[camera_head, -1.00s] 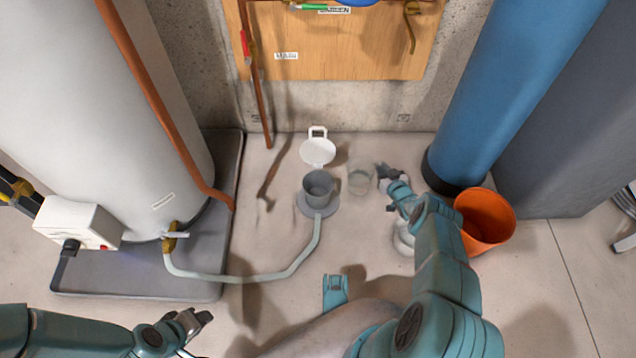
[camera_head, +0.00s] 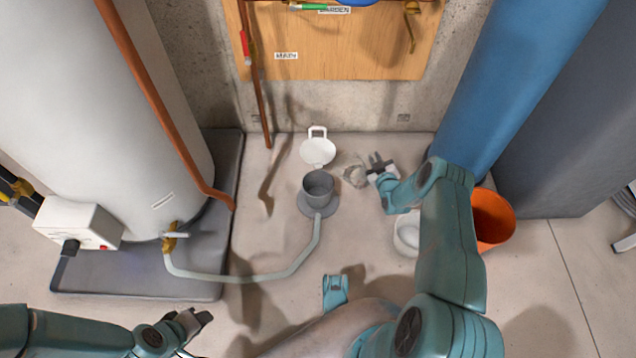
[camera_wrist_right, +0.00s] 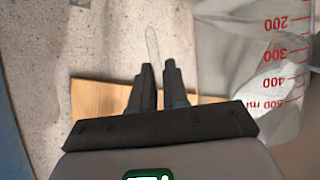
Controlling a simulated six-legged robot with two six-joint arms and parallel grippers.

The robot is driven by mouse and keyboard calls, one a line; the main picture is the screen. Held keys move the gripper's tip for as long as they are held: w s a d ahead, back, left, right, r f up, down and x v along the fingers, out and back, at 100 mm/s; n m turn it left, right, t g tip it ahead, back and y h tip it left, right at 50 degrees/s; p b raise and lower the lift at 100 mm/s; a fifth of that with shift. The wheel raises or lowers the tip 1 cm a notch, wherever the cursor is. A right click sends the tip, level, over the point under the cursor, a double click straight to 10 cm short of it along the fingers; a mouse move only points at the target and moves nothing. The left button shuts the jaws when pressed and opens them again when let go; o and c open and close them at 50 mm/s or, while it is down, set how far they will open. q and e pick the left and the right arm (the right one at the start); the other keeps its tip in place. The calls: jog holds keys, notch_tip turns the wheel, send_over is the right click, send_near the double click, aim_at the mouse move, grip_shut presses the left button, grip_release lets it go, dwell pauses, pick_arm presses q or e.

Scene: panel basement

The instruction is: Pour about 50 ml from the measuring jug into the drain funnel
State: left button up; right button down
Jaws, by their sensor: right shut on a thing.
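The clear measuring jug (camera_head: 353,172) is right of the grey drain funnel (camera_head: 318,188), apart from it, and looks tilted. In the right wrist view the jug's wall (camera_wrist_right: 272,75) with red volume marks fills the right side; I cannot make out the water level. My right gripper (camera_head: 379,162) is just right of the jug; in the wrist view its fingers (camera_wrist_right: 158,72) are close together on a clear strip (camera_wrist_right: 152,45), apparently the jug's handle. The funnel's cup is upright on a round grey base. My left gripper (camera_head: 192,322) is low at the left, away from both; its jaw gap is unclear.
A pale hose (camera_head: 265,278) runs from the funnel to the white tank's valve (camera_head: 170,240). A white bowl (camera_head: 407,238) and orange bucket (camera_head: 494,220) are at the right, near the blue cylinder (camera_head: 510,80).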

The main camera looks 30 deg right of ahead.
jog(key=a+r+n, duration=0.1)
jog(key=r, duration=0.1)
jog(key=a+r+n+h, duration=0.1)
jog(key=a+r, duration=0.1)
jog(key=r, duration=0.1)
jog(key=w+a+r+n, duration=0.1)
jog(key=r, duration=0.1)
jog(key=shift+w+a+r+n+h, duration=0.1)
jog(key=shift+a+r+n+h, duration=0.05)
jog(key=shift+n+h, duration=0.15)
jog(key=shift+a+n, duration=0.15)
jog(key=shift+n, duration=0.25)
jog(key=shift+w+a+r+n+h, duration=0.15)
jog(key=shift+a+r+n+h, duration=0.15)
jog(key=shift+a+r+n, duration=0.3)
jog(key=shift+r, duration=0.3)
jog(key=shift+w+a+r+n+h, duration=0.1)
jog(key=shift+a+r+n+h, duration=0.2)
dwell(1.5)
jog(key=d+f+m, duration=0.2)
jog(key=s+d+f+m+y, duration=0.1)
jog(key=shift+s+d+f+m, duration=0.1)
jog(key=shift+d+f+m, duration=0.25)
jog(key=shift+f+m, duration=0.05)
jog(key=shift+d+f+m+y, duration=0.4)
jog(key=shift+f+m+y, duration=0.1)
jog(key=shift+f, duration=0.3)
